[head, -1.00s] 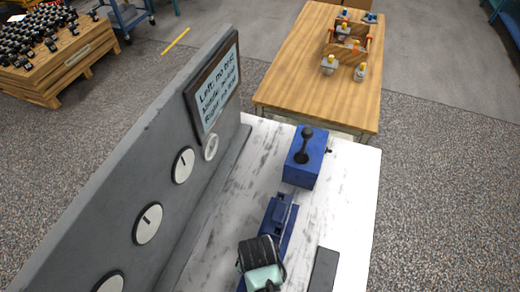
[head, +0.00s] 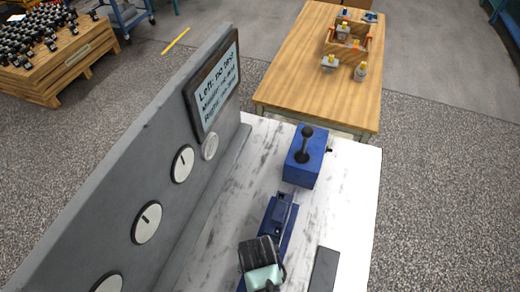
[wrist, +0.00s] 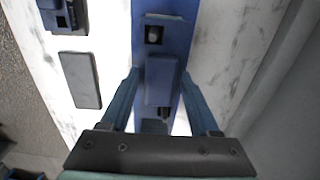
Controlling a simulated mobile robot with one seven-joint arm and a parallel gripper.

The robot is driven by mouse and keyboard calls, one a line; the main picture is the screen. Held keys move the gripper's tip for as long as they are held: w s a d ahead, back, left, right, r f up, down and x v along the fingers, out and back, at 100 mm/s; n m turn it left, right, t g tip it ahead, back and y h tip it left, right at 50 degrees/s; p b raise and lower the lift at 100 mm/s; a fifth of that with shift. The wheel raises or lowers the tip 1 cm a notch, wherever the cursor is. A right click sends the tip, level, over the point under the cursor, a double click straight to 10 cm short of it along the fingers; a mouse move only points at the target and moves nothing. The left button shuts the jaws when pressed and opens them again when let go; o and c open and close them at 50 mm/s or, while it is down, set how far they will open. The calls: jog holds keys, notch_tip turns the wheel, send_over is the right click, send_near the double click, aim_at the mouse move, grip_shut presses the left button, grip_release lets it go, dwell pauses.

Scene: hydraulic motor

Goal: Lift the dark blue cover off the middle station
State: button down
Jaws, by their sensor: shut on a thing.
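The dark blue cover (wrist: 161,82) shows in the wrist view as a smooth block on a long blue base (wrist: 203,35). My gripper (wrist: 160,76) has a finger on each side of it and is shut on it. I cannot tell whether the cover is clear of the base. Just beyond it on the base is an open square recess with a pale round part (wrist: 153,35). In the head view my arm's end hides the cover, and the blue base (head: 289,228) runs out past it with another blue block (head: 281,212) on top.
A blue box with a black lever (head: 305,160) stands farther along the white bench (head: 345,190). A grey panel with dials (head: 150,160) and a small display (head: 214,85) rises along the left. A dark grey flat block (head: 324,270) lies to the right. A wooden table (head: 290,75) stands beyond.

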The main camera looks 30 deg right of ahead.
jog(key=shift+r, duration=0.2)
notch_tip(320, 180, up, 12)
jog(key=p, duration=1)
jog(key=shift+p, duration=0.4)
dwell(0.6)
